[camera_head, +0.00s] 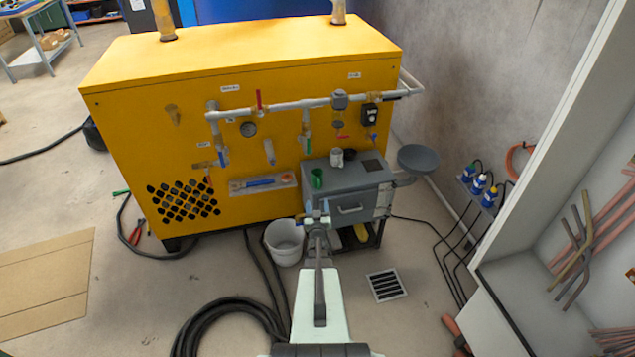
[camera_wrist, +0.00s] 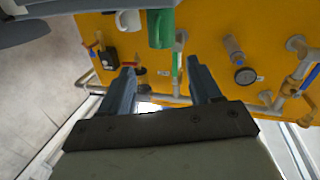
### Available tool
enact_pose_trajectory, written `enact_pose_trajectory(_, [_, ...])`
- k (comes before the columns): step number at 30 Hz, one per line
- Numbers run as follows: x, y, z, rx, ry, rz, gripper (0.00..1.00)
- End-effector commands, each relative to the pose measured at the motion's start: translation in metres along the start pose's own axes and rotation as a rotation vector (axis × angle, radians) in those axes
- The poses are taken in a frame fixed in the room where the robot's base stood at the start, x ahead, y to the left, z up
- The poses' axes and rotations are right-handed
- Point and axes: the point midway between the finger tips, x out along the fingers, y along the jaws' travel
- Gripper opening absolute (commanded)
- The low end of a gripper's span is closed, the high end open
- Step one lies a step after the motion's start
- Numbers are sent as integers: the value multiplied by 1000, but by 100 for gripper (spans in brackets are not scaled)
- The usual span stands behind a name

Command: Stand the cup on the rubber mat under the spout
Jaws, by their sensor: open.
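A green cup (camera_head: 316,178) stands at the front left of the grey cabinet's top. A white cup (camera_head: 337,157) stands behind it. A flat black square, seemingly the rubber mat (camera_head: 372,165), lies to their right. Above and behind the mat is a black drain unit (camera_head: 371,112) with a small blue-handled outlet, which may be the spout. My gripper (camera_head: 318,216) is in front of the cabinet, below the green cup in the picture. In the wrist view, my gripper (camera_wrist: 160,82) is open and empty, with the green cup (camera_wrist: 160,28) and white cup (camera_wrist: 128,20) beyond the fingers.
A small dark item (camera_head: 349,154) stands beside the white cup. Pipes and valves (camera_head: 300,105) run along the yellow machine (camera_head: 240,75). A grey bowl (camera_head: 418,158) sticks out at the cabinet's right. A white bucket (camera_head: 284,243) stands on the floor left of my gripper.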

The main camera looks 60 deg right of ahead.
Motion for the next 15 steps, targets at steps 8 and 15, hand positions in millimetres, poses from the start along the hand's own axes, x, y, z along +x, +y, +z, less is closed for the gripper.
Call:
enact_pose_trajectory(8, [50,0,1,1,0,0,63])
enact_pose_trajectory(15, [70,0,0,1,-1,0,63])
